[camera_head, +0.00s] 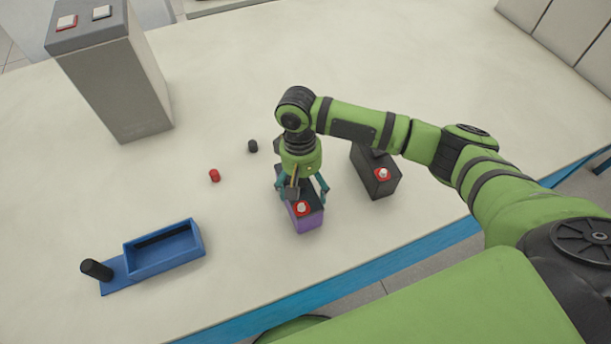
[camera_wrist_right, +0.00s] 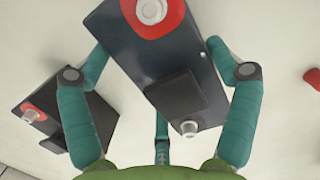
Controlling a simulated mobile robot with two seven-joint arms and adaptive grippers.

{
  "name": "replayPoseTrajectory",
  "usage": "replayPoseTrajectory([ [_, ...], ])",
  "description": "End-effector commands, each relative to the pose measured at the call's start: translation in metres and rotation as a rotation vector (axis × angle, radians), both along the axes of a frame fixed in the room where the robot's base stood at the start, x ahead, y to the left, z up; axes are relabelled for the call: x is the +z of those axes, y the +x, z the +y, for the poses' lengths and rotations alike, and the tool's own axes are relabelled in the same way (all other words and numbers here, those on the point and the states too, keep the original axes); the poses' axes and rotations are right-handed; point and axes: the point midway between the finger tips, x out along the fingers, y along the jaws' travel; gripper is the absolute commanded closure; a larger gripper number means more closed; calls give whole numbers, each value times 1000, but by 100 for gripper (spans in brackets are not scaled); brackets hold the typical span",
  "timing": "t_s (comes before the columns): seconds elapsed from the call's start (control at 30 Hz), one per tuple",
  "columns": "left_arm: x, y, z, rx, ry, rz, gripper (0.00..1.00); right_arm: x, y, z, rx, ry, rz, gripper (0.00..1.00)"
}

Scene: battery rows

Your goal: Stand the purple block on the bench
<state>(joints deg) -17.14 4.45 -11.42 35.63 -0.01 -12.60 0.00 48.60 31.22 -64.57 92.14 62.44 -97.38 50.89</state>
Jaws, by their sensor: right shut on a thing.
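The purple block (camera_head: 309,223) has a dark top with a red-ringed metal post at its near end. My right gripper (camera_head: 303,194) points down from above and is shut on the block, one finger on each side. In the right wrist view the dark top (camera_wrist_right: 185,65) fills the middle, with a black cap piece and a second bare post. The block looks upright. Whether its base touches the bench (camera_head: 420,80) is hard to tell. My left gripper is not in view.
A dark battery (camera_head: 377,184) with a red-ringed post stands close right of the block. A red cap (camera_head: 214,175) and a black cap (camera_head: 252,146) lie to the left. A blue tray (camera_head: 180,262) and a tall grey box (camera_head: 125,85) stand further left. The blue bench edge (camera_head: 330,277) is near.

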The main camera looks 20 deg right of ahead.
Motion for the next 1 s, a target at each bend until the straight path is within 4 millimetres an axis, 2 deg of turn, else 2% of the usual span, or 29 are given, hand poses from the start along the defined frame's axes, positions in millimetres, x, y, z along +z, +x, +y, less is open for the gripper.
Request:
replayPoseTrajectory([
  [0.47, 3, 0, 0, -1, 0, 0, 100, -7, 1, 1, 1, 4, -5, 70],
  [0.5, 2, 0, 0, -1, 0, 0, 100, -10, 0, 0, 1, 0, -1, 8],
  [0.53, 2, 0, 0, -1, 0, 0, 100, -10, 0, 0, 1, 0, -1, 0],
  [0.87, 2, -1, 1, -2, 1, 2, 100, -10, 0, 0, 1, 0, -1, 0],
  [1.0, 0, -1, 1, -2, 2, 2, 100, -3, 1, 0, 1, 2, -4, 0],
])
